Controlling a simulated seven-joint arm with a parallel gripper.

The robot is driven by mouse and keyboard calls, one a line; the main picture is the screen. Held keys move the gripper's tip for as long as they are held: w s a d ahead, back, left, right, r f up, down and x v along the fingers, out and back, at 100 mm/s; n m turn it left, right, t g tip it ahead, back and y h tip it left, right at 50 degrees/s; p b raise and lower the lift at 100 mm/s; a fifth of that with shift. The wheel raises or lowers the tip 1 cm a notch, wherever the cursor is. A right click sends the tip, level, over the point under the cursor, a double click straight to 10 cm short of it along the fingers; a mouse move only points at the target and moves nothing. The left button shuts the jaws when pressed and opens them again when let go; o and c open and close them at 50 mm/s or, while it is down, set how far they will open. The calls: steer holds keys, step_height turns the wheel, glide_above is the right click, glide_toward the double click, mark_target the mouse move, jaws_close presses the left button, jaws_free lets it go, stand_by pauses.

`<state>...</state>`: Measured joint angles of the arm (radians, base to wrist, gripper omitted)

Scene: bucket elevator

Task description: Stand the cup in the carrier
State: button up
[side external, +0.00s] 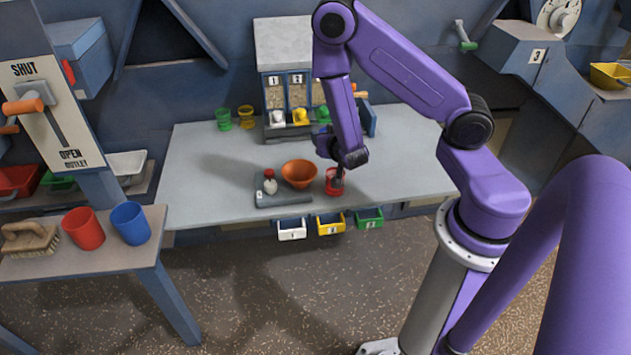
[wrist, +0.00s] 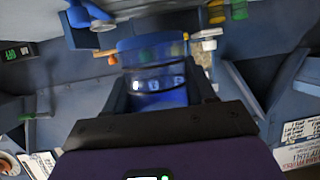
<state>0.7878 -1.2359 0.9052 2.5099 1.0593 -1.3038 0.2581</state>
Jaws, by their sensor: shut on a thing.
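My gripper (wrist: 162,88) is shut on a blue, cup-like thing (wrist: 158,70), which shows blurred between the dark fingers in the wrist view. In the side external view my gripper is by the front right of the grey table, mostly hidden by my arm, and the held thing cannot be made out. A small red container (side external: 334,186) is just below my wrist there; whether they touch is unclear. A red cup (side external: 83,230) and a blue cup (side external: 130,224) stand on the left side table. I cannot tell which thing is the carrier.
An orange bowl (side external: 299,174) and a small white, red-topped thing (side external: 270,184) are at the table's front, by a grey tray (side external: 284,200). Green (side external: 223,119) and yellow (side external: 246,117) cups stand at the back, beside a numbered cabinet (side external: 285,45). The table's left is clear.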

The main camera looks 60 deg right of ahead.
steer(key=w+a+r+n+t+y, duration=0.2)
steer(key=a+r+n+y, duration=0.15)
steer(key=a, duration=0.25)
steer(key=w+a+r+n+t+y, duration=0.1)
steer(key=w+a+r+n+y, duration=0.25)
steer(key=a+y, duration=0.2)
steer(key=s+d+f+m+g+h, duration=0.1)
steer(key=d+f+m+h, duration=0.1)
steer(key=d+h, duration=0.1)
steer(key=s+d+f+m+g+h, duration=0.1)
steer(key=s+d+f+m+h, duration=0.1)
steer(key=d, duration=0.2)
steer(key=s+d+f+m+g+h, duration=0.1)
steer(key=s+d+f+m+h, duration=0.1)
steer(key=d+f+h, duration=0.1)
steer(key=shift+s+d+m+h, duration=0.3)
steer(key=shift+d+m, duration=0.1)
steer(key=shift+d, duration=0.3)
steer(key=s+d+f+m+g+h, duration=0.1)
steer(key=s+d+m+g+h, duration=0.3)
steer(key=s+d+m+g, duration=0.2)
steer(key=s+d+m, duration=0.1)
steer(key=s+d, duration=0.1)
steer(key=s, duration=0.1)
steer(key=shift+f+g+h, duration=0.2)
steer(key=shift+g+h, duration=0.1)
steer(key=shift+f, duration=4.85)
steer(key=shift+f, duration=0.1)
